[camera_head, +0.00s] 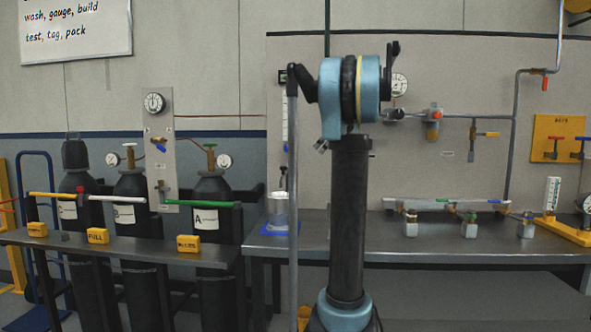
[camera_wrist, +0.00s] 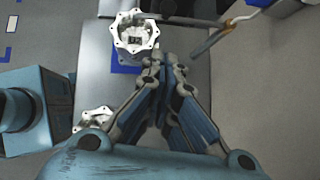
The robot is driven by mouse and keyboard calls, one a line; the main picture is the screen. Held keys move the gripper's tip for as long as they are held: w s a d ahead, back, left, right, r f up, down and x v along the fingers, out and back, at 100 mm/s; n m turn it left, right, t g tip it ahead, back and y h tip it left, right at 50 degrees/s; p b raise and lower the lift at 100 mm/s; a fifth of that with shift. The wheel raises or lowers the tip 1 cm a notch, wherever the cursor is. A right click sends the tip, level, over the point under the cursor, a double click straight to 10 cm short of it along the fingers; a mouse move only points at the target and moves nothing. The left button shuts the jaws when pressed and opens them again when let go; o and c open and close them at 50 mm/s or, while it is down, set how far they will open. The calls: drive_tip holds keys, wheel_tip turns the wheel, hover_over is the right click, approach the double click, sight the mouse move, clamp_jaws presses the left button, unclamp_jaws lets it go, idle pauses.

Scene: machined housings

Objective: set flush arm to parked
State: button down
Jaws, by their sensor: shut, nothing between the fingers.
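I cannot tell for sure which part is the flush arm. In the wrist view a grey bar with a yellow-orange end (camera_wrist: 212,38) slants at the upper right, apart from my gripper. My gripper (camera_wrist: 168,62) is shut and empty, its fingertips just below a white flanged housing (camera_wrist: 150,46). I cannot tell whether they touch it. In the head view my raised arm stands in the middle and my fingers are not visible. A yellow-handled lever (camera_head: 488,134) sits on pipework on the back panel.
A dark bar (camera_wrist: 190,21) crosses beside the housing. Another white housing (camera_wrist: 95,118) lies lower left. In the head view a pale cylinder (camera_head: 278,210) stands on the bench (camera_head: 450,252). Gas bottles (camera_head: 130,205) stand left. Small fittings (camera_head: 468,222) sit right.

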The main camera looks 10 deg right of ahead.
drive_tip(key=shift+w, duration=0.1)
idle(0.3)
drive_tip(key=a+r+x, duration=0.1)
drive_tip(key=x, duration=1.2)
drive_tip(key=shift+w+a+r, duration=0.35)
drive_tip(key=shift+a+r, duration=0.05)
